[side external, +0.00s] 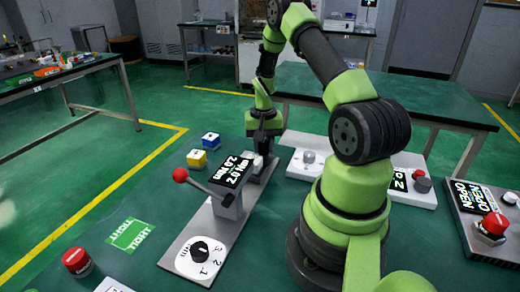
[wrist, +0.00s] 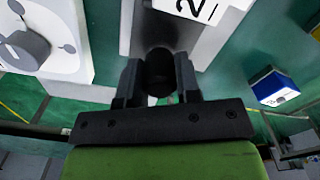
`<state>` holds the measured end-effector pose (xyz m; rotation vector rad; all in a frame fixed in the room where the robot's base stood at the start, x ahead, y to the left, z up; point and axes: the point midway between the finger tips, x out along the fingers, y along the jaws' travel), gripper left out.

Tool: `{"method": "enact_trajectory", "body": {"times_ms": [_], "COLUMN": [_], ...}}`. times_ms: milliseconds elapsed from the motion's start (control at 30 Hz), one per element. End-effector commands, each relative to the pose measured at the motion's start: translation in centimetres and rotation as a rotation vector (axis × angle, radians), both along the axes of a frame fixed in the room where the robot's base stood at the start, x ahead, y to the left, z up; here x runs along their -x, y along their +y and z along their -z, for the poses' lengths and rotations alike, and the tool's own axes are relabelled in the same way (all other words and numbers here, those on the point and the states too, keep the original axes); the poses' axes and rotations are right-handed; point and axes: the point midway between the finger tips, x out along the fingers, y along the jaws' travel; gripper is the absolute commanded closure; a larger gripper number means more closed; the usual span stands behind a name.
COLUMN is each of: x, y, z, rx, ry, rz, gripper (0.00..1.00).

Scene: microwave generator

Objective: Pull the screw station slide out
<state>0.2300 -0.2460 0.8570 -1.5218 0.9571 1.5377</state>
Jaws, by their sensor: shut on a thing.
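The screw station (side external: 200,228) is a long grey plate on the green table in the side view. It carries a black display reading 2.0, a lever with a red ball (side external: 181,175), and a white numbered dial at its near end. My gripper (side external: 262,152) is at the far end of the station, pointing down. In the wrist view my gripper (wrist: 160,88) is shut on a dark round knob (wrist: 160,66), with one finger on each side. The grey slide surface (wrist: 133,30) lies beside the knob. The slide's full outline is partly hidden by my gripper and the display.
A yellow cube (side external: 197,159) and a blue cube (side external: 211,140) stand left of the station. A white unit (side external: 305,160) with a knob stands to the right, behind my arm. A red button (side external: 77,261) and a green TIGHT label (side external: 130,234) are at the near left.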

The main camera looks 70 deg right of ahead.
Motion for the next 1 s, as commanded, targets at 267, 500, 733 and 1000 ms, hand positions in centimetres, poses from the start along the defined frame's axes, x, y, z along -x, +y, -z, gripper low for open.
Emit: {"method": "enact_trajectory", "body": {"times_ms": [267, 500, 733, 1000], "x": [0.0, 0.0, 0.0, 0.0], "y": [-0.6, -0.4, -0.4, -0.5], "z": [-0.1, -0.1, -1.3, -6.6], "rx": [0.018, 0.013, 0.014, 0.017], "ry": [-0.010, -0.007, -0.009, -0.010], "rz": [-0.001, -0.001, 0.000, -0.001], "gripper": [0.55, 0.43, 0.43, 0.43]}}
